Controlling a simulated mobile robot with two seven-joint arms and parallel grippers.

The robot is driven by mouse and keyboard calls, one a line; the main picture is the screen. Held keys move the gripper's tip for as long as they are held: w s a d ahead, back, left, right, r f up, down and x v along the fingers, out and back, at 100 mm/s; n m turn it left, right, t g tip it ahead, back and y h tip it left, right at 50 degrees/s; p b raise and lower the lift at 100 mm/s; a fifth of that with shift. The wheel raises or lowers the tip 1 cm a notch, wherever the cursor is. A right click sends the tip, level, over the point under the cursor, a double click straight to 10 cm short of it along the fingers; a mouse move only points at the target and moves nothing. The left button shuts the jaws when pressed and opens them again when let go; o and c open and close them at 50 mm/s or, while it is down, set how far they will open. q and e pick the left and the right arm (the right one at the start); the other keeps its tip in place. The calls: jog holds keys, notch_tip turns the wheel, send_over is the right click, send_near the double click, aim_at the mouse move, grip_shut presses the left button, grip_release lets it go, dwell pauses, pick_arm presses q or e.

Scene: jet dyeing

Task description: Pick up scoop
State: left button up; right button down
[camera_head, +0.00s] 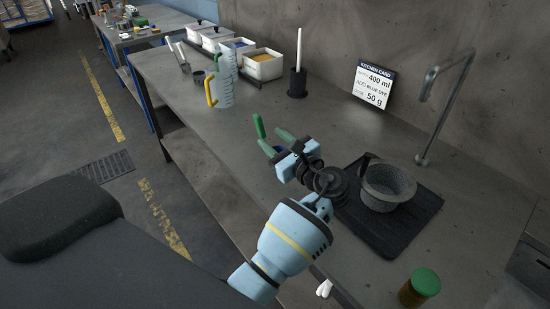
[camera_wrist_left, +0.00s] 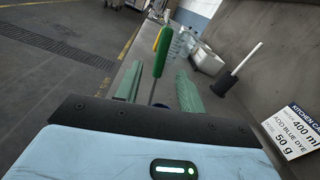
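A tool with a green handle (camera_head: 259,126) stands up just past my left gripper (camera_head: 276,142); I take it for the scoop. In the left wrist view its handle (camera_wrist_left: 162,50) rises from a thin metal shaft, seen between the two green fingers (camera_wrist_left: 158,88). The fingers are apart, and I see neither touching the shaft. The tool's lower end is hidden behind the gripper, so its bowl does not show. My right gripper is not in view.
A grey bowl (camera_head: 388,186) sits on a black mat (camera_head: 415,218) right of my arm. A green-lidded jar (camera_head: 419,287) stands at the front. A yellow-handled jug (camera_head: 221,88), white bins (camera_head: 263,66) and a black holder (camera_head: 297,84) stand farther back. The card (camera_head: 374,83) leans on the wall.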

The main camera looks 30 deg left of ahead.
aim_at(263, 131)
pick_arm(q)
jog(key=shift+p+x, duration=0.35)
jog(key=shift+x, duration=3.6)
grip_shut()
